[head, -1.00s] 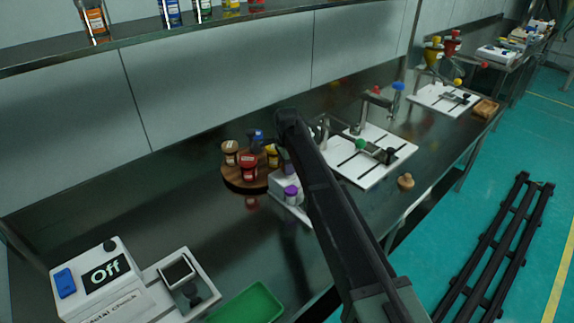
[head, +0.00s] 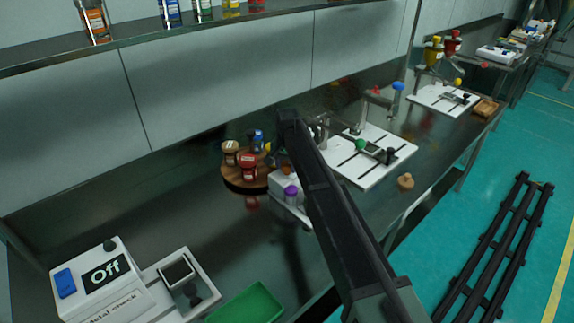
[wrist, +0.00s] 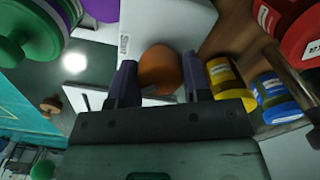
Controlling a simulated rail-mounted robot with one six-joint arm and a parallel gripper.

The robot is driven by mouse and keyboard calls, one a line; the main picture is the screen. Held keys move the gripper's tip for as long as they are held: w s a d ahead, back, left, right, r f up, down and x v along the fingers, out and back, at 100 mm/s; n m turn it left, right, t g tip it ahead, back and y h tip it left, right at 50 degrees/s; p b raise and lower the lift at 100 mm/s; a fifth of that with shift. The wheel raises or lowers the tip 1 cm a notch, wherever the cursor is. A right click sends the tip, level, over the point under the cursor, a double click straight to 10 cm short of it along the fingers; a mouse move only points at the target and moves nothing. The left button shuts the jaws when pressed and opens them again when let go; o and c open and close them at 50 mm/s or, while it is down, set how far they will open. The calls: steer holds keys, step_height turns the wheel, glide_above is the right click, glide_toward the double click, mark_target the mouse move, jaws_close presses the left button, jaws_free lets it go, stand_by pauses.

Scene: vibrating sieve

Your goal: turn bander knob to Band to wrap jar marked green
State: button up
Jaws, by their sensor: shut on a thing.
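A white box-like device (head: 285,184) stands on the bench right of a round wooden tray. The wrist view also shows its white face (wrist: 180,25), with small lettering I cannot read surely. My gripper (wrist: 160,85) has one dark purple finger on each side of a rounded orange-brown knob (wrist: 160,68) and is shut on it. The knob also shows in the head view (head: 286,169), against the white device; its setting cannot be read. A purple-topped jar (head: 291,193) stands at the device's front. In the wrist view, green and purple round parts (wrist: 40,30) fill the upper left.
The wooden tray (head: 232,179) carries several jars, including a red one (head: 249,167), close to my gripper. A white board with a green knob (head: 362,145) stands to the right. A metal-check device reading Off (head: 102,272) and a green tray (head: 250,303) are front left.

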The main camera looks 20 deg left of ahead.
mark_target(287, 163)
steer(key=n, duration=1.4)
stand_by(0.6)
steer(key=o, duration=0.9)
steer(key=shift+r, duration=0.1)
step_height(287, 163, up, 11)
steer(key=p, duration=1.1)
steer(key=shift+f, duration=0.2)
